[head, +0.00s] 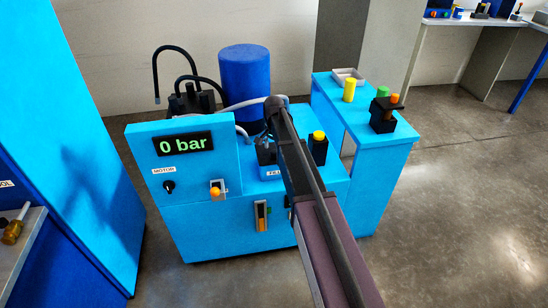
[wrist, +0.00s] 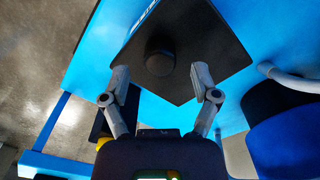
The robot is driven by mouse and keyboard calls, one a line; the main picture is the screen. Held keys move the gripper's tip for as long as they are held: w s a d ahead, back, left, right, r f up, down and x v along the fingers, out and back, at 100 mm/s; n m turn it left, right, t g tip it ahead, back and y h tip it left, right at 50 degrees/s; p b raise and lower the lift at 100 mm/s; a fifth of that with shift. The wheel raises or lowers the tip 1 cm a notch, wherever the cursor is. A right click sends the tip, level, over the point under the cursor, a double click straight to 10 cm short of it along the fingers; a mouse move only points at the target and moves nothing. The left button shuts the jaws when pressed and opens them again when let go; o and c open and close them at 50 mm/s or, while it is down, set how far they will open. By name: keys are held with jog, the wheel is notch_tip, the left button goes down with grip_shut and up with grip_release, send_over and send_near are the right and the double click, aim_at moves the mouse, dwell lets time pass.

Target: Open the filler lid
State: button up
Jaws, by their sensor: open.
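The filler lid (wrist: 183,80) is a black square plate with a round black knob (wrist: 160,56) on top, seen from above in the wrist view. It looks shut, lying flat over the blue bath top. My gripper (wrist: 160,73) is open, with its two grey fingers on either side, their tips over the plate and close to the knob's level. The knob lies between or just past the tips; I cannot tell whether they touch anything. In the head view my arm covers most of the lid area, beside a partly hidden white label (head: 274,173).
The blue bath cabinet (head: 200,235) has a "0 bar" display (head: 184,144). A blue drum (head: 245,75) and hoses stand behind. A black block with a yellow cap (head: 319,135) is right of my arm. A blue side table (head: 395,137) holds small parts. Floor at right is clear.

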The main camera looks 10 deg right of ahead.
jog(key=shift+f+b, duration=0.9)
jog(key=shift+f, duration=0.25)
grip_shut()
